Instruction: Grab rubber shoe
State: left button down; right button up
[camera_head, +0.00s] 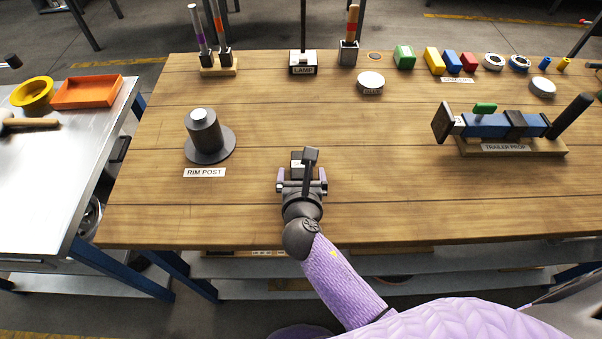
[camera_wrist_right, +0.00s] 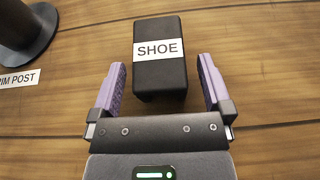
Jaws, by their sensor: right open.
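The rubber shoe is a black block with a white "SHOE" label, lying on the wooden bench. It shows clearly in the right wrist view (camera_wrist_right: 160,72), ahead of and partly between the fingers. In the head view my right gripper (camera_head: 303,180) is over the bench's near middle and hides most of the shoe. In the right wrist view the gripper (camera_wrist_right: 163,85) has its two purple-padded fingers spread, one on each side of the shoe's near end, with gaps on both sides. The fingers are apart from the shoe. My left gripper is in neither view.
The rim post (camera_head: 207,135) stands to the left on the wooden bench (camera_head: 330,225). A trailer prop (camera_head: 500,127) sits at the right. Tool holders, a round white-topped piece (camera_head: 370,83) and coloured blocks (camera_head: 434,60) line the back. The bench around the shoe is clear.

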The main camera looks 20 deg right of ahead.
jog(key=shift+w+f, duration=0.15)
jog(key=shift+w, duration=0.1)
